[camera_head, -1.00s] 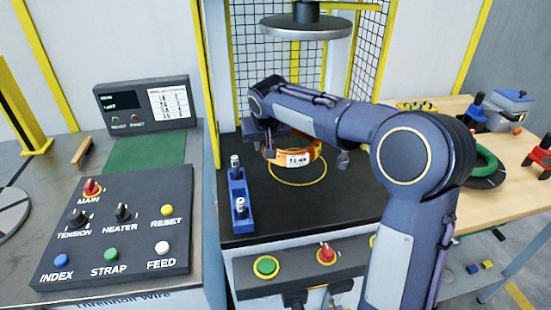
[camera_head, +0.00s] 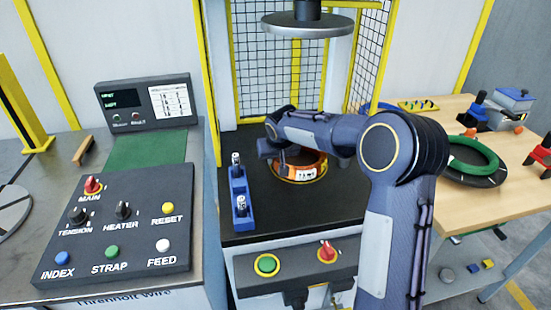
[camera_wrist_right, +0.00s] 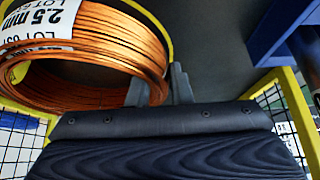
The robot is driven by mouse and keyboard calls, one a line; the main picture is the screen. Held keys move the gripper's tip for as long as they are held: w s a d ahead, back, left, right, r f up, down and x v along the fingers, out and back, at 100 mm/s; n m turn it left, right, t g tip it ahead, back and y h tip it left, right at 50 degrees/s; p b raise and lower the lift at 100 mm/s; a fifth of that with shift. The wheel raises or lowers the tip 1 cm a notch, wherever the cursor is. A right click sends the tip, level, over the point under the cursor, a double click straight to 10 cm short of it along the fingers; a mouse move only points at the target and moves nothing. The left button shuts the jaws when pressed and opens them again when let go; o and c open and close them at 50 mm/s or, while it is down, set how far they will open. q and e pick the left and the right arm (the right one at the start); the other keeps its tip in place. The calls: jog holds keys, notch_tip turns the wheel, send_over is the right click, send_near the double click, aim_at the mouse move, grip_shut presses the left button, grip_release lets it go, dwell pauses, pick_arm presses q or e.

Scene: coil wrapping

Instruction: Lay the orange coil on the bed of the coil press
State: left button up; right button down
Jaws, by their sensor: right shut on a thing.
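The orange coil (camera_head: 297,172) with a white label is at the yellow ring on the black bed (camera_head: 270,215) of the coil press. It looks flat and low, on or just above the bed; I cannot tell if it touches. My right gripper (camera_head: 284,163) is at the coil's left side and shut on its wound wall. In the right wrist view the fingers (camera_wrist_right: 158,88) grip the edge of the coil (camera_wrist_right: 110,45), and part of the yellow ring shows behind it. My right forearm hides the coil's far side. My left gripper is not in view.
The round press plate (camera_head: 307,25) hangs above the bed. A blue holder (camera_head: 240,195) stands at the bed's left. Yellow-framed mesh (camera_head: 265,80) closes the back. A green coil (camera_head: 472,160) lies on the wooden table at right. The bed's front is clear.

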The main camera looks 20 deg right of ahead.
jog(key=shift+r, duration=0.1)
jog(key=c, duration=1.7)
grip_release()
jog(key=o, duration=0.4)
